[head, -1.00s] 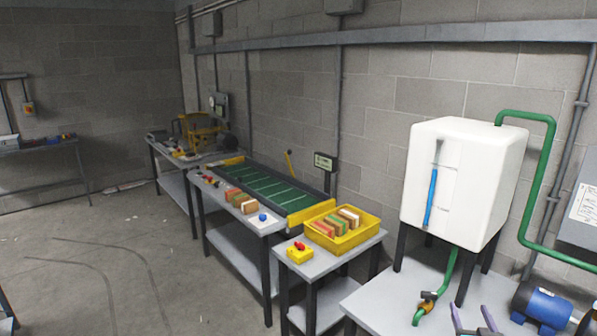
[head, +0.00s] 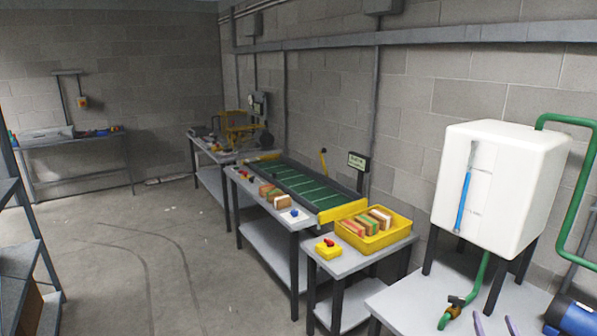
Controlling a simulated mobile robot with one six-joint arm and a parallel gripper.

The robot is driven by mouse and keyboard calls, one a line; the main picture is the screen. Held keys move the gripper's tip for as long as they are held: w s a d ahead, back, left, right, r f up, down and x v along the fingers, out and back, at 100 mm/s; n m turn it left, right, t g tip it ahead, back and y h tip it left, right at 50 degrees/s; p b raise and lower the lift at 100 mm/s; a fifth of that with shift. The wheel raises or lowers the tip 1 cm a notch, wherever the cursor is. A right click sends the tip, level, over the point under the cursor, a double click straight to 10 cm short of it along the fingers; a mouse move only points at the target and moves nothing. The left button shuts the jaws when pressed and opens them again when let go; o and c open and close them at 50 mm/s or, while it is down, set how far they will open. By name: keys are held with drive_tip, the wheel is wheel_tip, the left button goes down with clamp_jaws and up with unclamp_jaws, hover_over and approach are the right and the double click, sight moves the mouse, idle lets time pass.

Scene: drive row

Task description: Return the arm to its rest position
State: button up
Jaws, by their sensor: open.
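My gripper (head: 494,323) shows only as two separate purple fingertips at the bottom edge of the head view, right of centre. The fingers are apart with nothing between them. They appear in front of the grey table (head: 405,302) that carries the white tank (head: 500,185). The rest of my arm is out of the picture.
A green pipe (head: 573,215) and a blue motor (head: 575,318) are at the right. A yellow bin (head: 373,242) of blocks and a yellow button box (head: 328,250) stand on a small table. A green conveyor (head: 300,186) lies beyond. Floor at left (head: 190,270) is clear.

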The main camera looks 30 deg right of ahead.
drive_tip(key=w+a+f+n+t+y+b, duration=0.2)
drive_tip(key=w+a+f+y, duration=0.25)
drive_tip(key=w+a, duration=0.85)
drive_tip(key=w+a+f+n+t+y+b, duration=0.1)
drive_tip(key=w+a+f+n+t+y, duration=0.15)
drive_tip(key=w+a+f, duration=0.95)
drive_tip(key=w+a+f+g+y+b, duration=0.2)
drive_tip(key=w+a+f, duration=0.2)
drive_tip(key=w+a, duration=0.5)
drive_tip(key=w+a+f+g+y+b, duration=0.15)
drive_tip(key=w+a+f, duration=0.35)
drive_tip(key=a, duration=0.7)
drive_tip(key=s+a+f+n+g+b, duration=0.1)
drive_tip(key=s+a+f+g, duration=0.4)
drive_tip(key=a+f, duration=0.4)
drive_tip(key=s+a+f+n+g+b, duration=0.1)
drive_tip(key=s+a+f+g+b, duration=0.15)
drive_tip(key=s+a+f, duration=0.5)
drive_tip(key=s+a+n+g, duration=0.1)
drive_tip(key=s+a+g, duration=0.2)
drive_tip(key=s, duration=0.5)
drive_tip(key=s+a+f+n+g+y, duration=0.1)
drive_tip(key=s+a+g, duration=0.2)
drive_tip(key=s, duration=0.6)
drive_tip(key=s+a+n+g+y, duration=0.1)
drive_tip(key=s+a+g, duration=0.2)
drive_tip(key=s+g, duration=0.3)
drive_tip(key=shift+s+a+f, duration=0.15)
drive_tip(key=shift+s+f, duration=0.15)
drive_tip(key=shift+s, duration=0.85)
